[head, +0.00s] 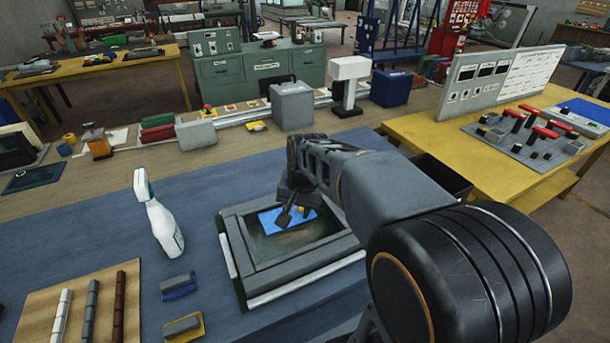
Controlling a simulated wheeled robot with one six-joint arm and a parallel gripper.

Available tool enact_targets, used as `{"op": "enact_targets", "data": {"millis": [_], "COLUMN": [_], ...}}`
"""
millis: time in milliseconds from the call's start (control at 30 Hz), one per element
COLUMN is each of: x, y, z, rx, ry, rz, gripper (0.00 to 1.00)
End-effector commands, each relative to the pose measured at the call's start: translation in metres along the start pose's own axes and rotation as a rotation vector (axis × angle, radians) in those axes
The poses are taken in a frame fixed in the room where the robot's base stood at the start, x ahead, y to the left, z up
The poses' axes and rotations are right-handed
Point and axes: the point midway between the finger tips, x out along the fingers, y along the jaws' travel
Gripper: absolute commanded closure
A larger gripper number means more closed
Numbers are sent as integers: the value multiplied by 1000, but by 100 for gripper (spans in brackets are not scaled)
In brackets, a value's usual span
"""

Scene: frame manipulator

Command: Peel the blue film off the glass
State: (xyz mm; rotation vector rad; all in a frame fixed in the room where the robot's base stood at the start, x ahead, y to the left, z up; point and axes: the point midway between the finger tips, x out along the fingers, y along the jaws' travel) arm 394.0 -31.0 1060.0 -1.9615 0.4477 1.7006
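The glass (285,246) lies in a dark grey frame (310,267) on the blue work mat. The blue film (268,220) shows as a small bright blue patch over the far part of the glass. The near part of the glass looks dark and bare. My gripper (295,213) points down over the film, with its fingertips at or just above it. Whether the fingers touch or pinch the film cannot be told. My wrist and arm hide the far right part of the frame.
A white spray bottle (160,222) stands left of the frame. Two small blocks, one blue-based (179,286) and one yellow-based (184,328), lie nearer. A tan board (37,311) holds white, grey and brown sticks. Grey boxes (291,106) line the back. The mat's left middle is clear.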

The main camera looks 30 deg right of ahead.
Motion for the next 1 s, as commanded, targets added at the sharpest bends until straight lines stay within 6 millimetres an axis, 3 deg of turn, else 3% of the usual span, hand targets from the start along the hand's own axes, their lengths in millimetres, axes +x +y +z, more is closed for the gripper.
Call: {"op": "enact_targets", "data": {"millis": [33,200,400,633,1000], "x": [1,22,51,70,92], "y": [-2,-2,11,22,22], "z": [-22,-82,-131,-153,-150], "rx": [113,488,810,978,995], "ry": [-38,-144,-234,-281,-285], "rz": [5,13,30,42,44], "gripper": [62,62,62,62,62]}}
